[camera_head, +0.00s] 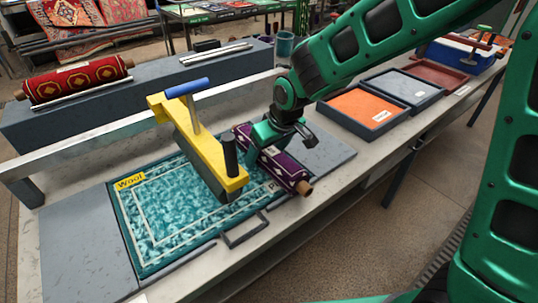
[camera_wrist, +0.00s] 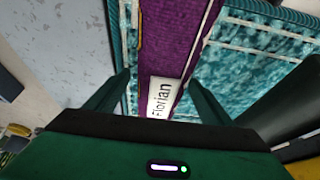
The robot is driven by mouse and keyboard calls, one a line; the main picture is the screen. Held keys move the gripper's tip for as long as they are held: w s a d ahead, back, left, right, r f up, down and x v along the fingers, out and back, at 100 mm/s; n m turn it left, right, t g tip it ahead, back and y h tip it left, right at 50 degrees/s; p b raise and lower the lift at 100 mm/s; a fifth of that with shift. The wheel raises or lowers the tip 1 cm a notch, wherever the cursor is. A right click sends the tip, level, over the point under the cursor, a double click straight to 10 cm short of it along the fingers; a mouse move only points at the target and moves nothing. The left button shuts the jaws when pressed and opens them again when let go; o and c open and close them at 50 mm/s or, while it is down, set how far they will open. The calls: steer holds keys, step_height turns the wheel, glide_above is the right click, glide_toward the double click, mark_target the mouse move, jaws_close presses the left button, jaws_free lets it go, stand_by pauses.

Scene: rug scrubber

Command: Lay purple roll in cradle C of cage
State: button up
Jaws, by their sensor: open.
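The purple roll (camera_head: 285,169) lies beside the yellow scrubber at the right part of the teal rug (camera_head: 170,225). A brown core end shows at its near end. In the wrist view the purple roll (camera_wrist: 178,35) carries a white "Florian" tag and runs between my fingers. My gripper (camera_head: 266,143) is over the roll, pointing down. In the wrist view my gripper (camera_wrist: 160,85) is open, with one finger on each side of the roll. I cannot make out a letter C or identify the cage. A long grey block (camera_head: 140,100) at the back holds a red patterned roll (camera_head: 75,82).
The yellow scrubber (camera_head: 195,145), with a blue handle and a black knob, stands close left of my gripper. Orange (camera_head: 366,108), grey (camera_head: 402,88) and maroon (camera_head: 440,75) trays stand to the right. A metal rail (camera_head: 140,130) runs in front of the grey block.

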steer(key=shift+f, duration=0.1)
steer(key=shift+w, duration=0.1)
steer(key=c, duration=1.7)
step_height(320, 180, up, 28)
steer(key=shift+r, duration=0.1)
